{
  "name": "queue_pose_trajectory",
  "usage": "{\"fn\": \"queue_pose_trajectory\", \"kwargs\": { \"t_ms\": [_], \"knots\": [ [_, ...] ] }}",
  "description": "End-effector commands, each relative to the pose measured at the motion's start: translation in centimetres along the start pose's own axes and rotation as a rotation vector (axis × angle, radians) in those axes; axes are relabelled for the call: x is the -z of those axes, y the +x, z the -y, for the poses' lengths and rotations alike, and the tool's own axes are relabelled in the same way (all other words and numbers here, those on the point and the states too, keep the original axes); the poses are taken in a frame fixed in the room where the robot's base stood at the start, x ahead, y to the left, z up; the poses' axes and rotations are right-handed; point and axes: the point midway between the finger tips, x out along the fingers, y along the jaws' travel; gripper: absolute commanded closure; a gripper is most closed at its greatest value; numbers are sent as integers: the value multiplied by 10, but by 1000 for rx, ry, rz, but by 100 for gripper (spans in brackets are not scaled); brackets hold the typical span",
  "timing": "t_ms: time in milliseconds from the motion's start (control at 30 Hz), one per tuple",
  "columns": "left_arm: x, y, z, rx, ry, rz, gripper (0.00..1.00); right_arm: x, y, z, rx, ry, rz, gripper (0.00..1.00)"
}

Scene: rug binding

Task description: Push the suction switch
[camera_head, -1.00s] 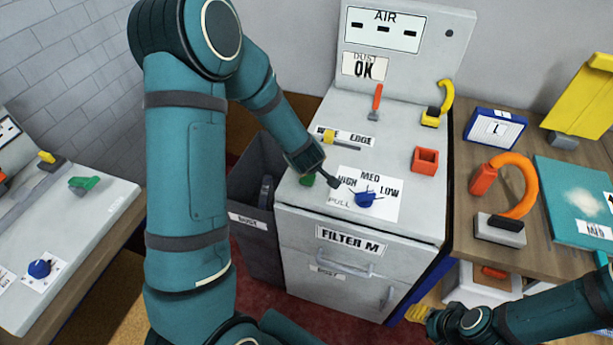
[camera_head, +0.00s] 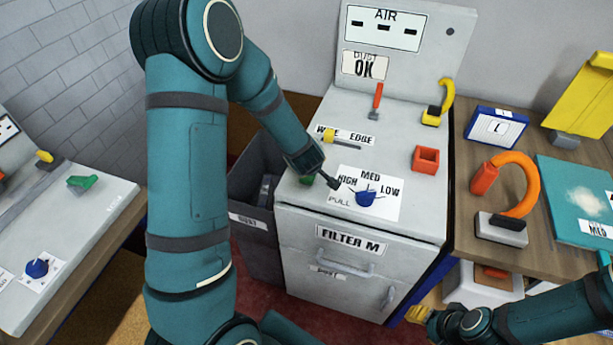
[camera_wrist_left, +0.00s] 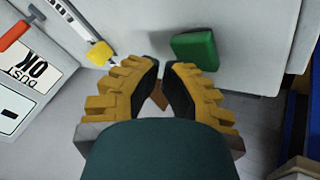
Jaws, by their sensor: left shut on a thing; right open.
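A green switch (camera_head: 307,181) sits at the front left of the filter machine's top, partly hidden by my left arm. In the left wrist view the green switch (camera_wrist_left: 195,47) is whole, just beyond and to the right of the fingertips, with a narrow gap to them. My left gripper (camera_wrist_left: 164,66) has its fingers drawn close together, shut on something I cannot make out. In the head view its fingers are hidden. My right gripper (camera_head: 417,314) is open at the lower right, in front of the machine, partly cut off from clear view.
A blue dial (camera_head: 367,197) stands right of the switch on the HIGH, MED, LOW label. A yellow slider knob (camera_head: 329,136) and a red lever (camera_head: 376,98) stand behind. A wooden table (camera_head: 470,150) with an orange-handled tool (camera_head: 524,182) is on the right.

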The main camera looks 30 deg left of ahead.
Motion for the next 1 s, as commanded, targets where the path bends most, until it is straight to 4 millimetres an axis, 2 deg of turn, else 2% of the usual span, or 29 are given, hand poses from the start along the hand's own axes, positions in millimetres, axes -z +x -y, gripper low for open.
{"fn": "queue_pose_trajectory", "kwargs": {
  "t_ms": [1000],
  "knots": [
    [-4,6,3,0,1,0,100,-1,6,-2,0,0,0,53]
  ]
}}
